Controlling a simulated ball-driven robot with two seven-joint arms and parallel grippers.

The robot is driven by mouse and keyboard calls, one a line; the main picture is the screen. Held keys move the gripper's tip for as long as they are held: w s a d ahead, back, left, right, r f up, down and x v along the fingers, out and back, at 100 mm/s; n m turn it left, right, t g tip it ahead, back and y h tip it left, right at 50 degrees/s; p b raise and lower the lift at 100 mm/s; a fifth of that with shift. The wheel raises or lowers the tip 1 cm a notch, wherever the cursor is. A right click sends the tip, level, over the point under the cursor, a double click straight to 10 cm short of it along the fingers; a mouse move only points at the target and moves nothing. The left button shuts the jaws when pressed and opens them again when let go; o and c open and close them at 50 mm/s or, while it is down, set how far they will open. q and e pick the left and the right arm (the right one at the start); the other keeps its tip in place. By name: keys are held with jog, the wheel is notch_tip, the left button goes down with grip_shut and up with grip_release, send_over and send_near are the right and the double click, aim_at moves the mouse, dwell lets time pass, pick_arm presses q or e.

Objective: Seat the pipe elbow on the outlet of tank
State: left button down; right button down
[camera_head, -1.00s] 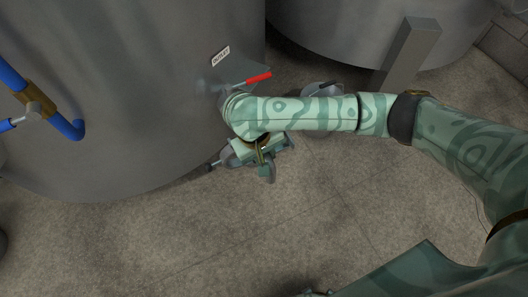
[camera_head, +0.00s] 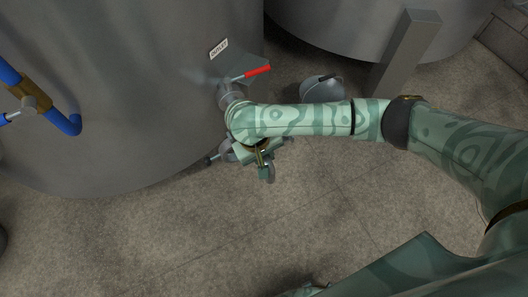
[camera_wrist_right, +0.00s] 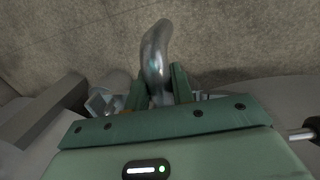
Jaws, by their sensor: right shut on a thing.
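The tank (camera_head: 120,110) fills the left of the head view. Its outlet (camera_head: 231,93) sticks out below a white label (camera_head: 218,49), beside a red-handled lever (camera_head: 257,71). My right gripper (camera_head: 264,162) is below and to the right of the outlet, partly hidden by my own wrist. In the right wrist view its two fingers (camera_wrist_right: 160,92) are shut on the pipe elbow (camera_wrist_right: 155,52), a shiny grey bent tube. The elbow's curved end points away from the gripper over the floor. The head view mostly hides the elbow. My left gripper is not seen.
Blue pipework (camera_head: 66,124) with a brass fitting is on the tank's left. A second tank (camera_head: 370,30) and a grey post (camera_head: 408,50) stand at the back right. A round grey object (camera_head: 322,88) is behind my forearm. The floor (camera_head: 130,235) in front is clear.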

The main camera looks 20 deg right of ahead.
pick_arm(q)
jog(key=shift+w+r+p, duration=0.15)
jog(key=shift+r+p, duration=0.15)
jog(key=shift+p, duration=0.05)
pick_arm(e)
jog(key=shift+f, duration=0.55)
dwell(0.4)
jog(key=c, duration=1.1)
grip_release()
